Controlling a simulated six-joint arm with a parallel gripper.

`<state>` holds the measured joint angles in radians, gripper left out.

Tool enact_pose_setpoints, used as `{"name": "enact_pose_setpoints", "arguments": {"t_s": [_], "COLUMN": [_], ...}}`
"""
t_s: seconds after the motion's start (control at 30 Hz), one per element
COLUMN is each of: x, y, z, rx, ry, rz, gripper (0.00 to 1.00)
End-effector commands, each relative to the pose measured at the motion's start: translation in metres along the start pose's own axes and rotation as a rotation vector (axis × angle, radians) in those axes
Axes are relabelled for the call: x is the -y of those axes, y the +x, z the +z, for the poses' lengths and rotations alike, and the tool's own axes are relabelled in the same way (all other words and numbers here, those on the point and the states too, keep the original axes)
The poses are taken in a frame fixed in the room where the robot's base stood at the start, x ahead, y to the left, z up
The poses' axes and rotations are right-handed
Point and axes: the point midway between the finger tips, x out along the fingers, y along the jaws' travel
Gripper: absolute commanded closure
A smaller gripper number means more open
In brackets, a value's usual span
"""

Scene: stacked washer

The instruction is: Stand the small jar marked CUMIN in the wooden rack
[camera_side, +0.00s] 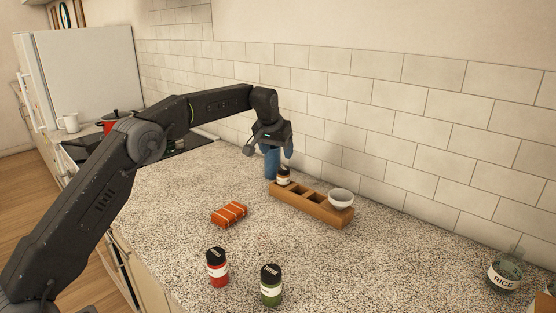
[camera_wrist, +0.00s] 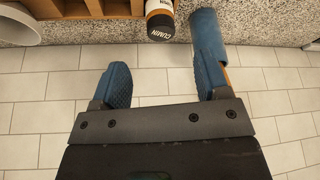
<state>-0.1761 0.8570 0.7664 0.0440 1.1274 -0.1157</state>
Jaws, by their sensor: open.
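The CUMIN jar (camera_side: 283,176) has a black lid and a white label and stands upright at the left end of the wooden rack (camera_side: 325,212), apparently in its end compartment. Its marked lid shows in the wrist view (camera_wrist: 161,24), beside the rack's end (camera_wrist: 90,8). How deep its base sits is hidden. My gripper (camera_side: 280,153) is above that end of the rack, and its blue fingers (camera_wrist: 162,78) are spread apart with nothing between them. The jar is clear of both fingers in the wrist view.
A blue cylinder (camera_wrist: 206,35) stands close beside the jar. A white bowl (camera_side: 341,197) sits at the rack's right end. An orange striped packet (camera_side: 229,214), a red jar (camera_side: 217,268), a green jar (camera_side: 271,286) and a RICE jar (camera_side: 504,274) stand apart. The tiled wall is close behind.

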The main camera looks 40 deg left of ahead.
Motion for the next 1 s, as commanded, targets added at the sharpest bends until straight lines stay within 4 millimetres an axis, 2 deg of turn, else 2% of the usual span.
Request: {"name": "enact_pose_setpoints", "arguments": {"t_s": [0.27, 0.37, 0.47, 0.57, 0.7, 0.83, 1.0], "x": [-0.001, -0.005, -0.011, -0.016, -0.020, -0.020, -0.014], "y": [-0.011, -0.031, -0.068, -0.110, -0.160, -0.196, -0.223], "z": [0.002, 0.007, 0.024, 0.052, 0.104, 0.163, 0.249], "rx": [0.000, -0.007, -0.017, -0.027, -0.041, -0.055, -0.073], "ry": [0.002, 0.013, 0.033, 0.060, 0.098, 0.134, 0.178], "rz": [0.001, 0.007, 0.017, 0.029, 0.047, 0.063, 0.084], "gripper": [0.31, 0.31, 0.31, 0.31, 0.31, 0.31, 0.31]}}
